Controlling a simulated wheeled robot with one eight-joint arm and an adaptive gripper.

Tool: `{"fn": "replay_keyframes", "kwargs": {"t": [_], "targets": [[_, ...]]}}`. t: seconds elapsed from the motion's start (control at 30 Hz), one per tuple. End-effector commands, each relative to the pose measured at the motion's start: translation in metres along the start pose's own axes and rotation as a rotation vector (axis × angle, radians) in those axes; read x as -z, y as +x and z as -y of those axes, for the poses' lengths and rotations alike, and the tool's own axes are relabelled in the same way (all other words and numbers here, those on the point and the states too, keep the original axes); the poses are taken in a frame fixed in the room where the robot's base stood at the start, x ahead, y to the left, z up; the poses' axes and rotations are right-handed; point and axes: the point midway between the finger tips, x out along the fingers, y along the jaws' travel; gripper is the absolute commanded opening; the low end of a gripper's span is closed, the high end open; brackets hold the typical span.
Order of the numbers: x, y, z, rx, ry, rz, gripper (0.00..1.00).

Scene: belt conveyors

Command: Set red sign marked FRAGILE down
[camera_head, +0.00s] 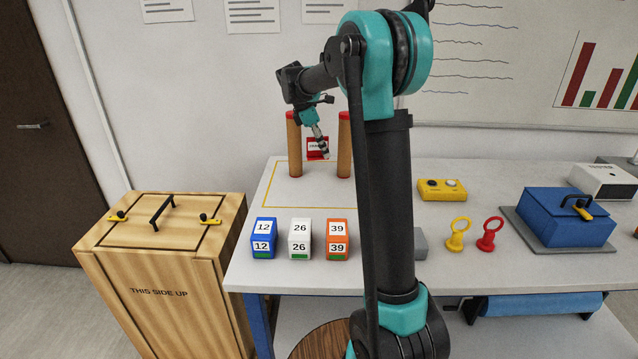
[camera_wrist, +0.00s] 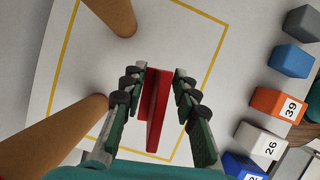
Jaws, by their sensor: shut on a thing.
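The red sign (camera_head: 314,157) has a white label whose lettering is too small to read in the head view. It is between the two wooden posts, over the back part of the table. My gripper (camera_head: 323,150) is shut on it. In the wrist view the sign (camera_wrist: 157,110) is seen edge-on as a narrow red slab between the two fingers of my gripper (camera_wrist: 160,80). The yellow outline on the table (camera_wrist: 207,75) lies below and around it. Whether the sign's lower edge touches the table cannot be told.
Wooden posts with red tops stand left (camera_head: 294,150) and right (camera_head: 345,155) of the sign, close by. Numbered blue (camera_head: 264,238), white (camera_head: 300,239) and orange (camera_head: 337,240) blocks line the front. A wooden crate (camera_head: 160,235) stands left. The outlined area is mostly clear.

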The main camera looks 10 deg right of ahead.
Motion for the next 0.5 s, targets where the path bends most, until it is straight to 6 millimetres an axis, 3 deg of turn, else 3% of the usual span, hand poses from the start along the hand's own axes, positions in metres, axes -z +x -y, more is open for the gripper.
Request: {"fn": "replay_keyframes", "kwargs": {"t": [0.3, 0.5], "targets": [[-0.016, -0.054, 0.012, -0.266, -0.636, -0.002, 0.05], [-0.02, -0.073, 0.016, -0.359, -0.864, -0.002, 0.05]]}}
